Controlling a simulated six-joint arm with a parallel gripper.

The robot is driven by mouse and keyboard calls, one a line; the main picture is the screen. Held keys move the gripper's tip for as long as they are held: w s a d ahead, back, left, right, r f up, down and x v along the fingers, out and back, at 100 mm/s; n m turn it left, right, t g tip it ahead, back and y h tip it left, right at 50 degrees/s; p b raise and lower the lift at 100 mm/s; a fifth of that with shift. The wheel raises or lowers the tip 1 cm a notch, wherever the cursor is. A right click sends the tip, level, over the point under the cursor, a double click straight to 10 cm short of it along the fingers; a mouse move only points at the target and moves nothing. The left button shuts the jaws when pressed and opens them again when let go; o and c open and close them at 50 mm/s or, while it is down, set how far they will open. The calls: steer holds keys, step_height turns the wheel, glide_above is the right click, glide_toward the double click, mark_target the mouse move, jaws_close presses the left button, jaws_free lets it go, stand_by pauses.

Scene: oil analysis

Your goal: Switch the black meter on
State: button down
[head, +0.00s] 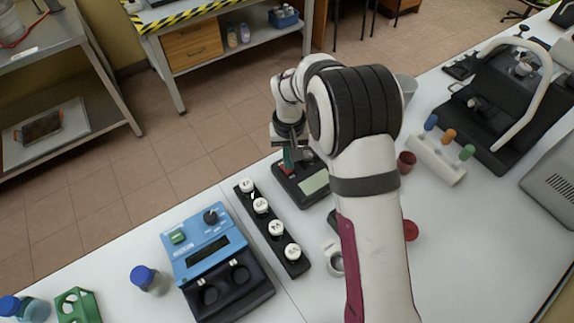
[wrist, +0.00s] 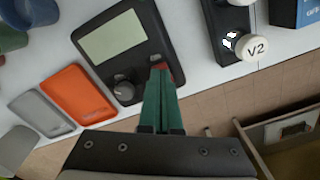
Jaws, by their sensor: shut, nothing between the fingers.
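The black meter (head: 291,182) lies on the white bench in the head view, partly hidden by my arm. In the wrist view the black meter (wrist: 150,37) shows a pale green blank-looking screen (wrist: 113,37), a round dark knob (wrist: 123,90) and a small red part (wrist: 160,66) near its lower right corner. My gripper (wrist: 161,76) has its green fingers shut and empty, with the tips at that red part and partly covering it. I cannot tell whether they touch it. In the head view my gripper (head: 289,160) is over the meter's far left corner.
A blue device (head: 200,240) stands farther left. An orange flat piece (wrist: 77,95) and a grey one (wrist: 42,113) lie beside the meter. A red cup (head: 406,161) stands to the right.

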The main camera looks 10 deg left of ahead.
steer(key=shift+f, duration=0.75)
steer(key=shift+r, duration=3.55)
steer(key=s+d+r+m, duration=0.3)
steer(key=s+d+r, duration=0.5)
steer(key=s+d+m+y, duration=0.1)
steer(key=s+d+m, duration=0.1)
steer(key=s, duration=0.8)
steer(key=s+d+r+m, duration=0.1)
steer(key=s+d+m, duration=0.2)
steer(key=s, duration=0.7)
steer(key=shift+s+d+r+m+y, duration=0.3)
steer(key=shift+d+y, duration=0.1)
steer(key=shift+d, duration=0.55)
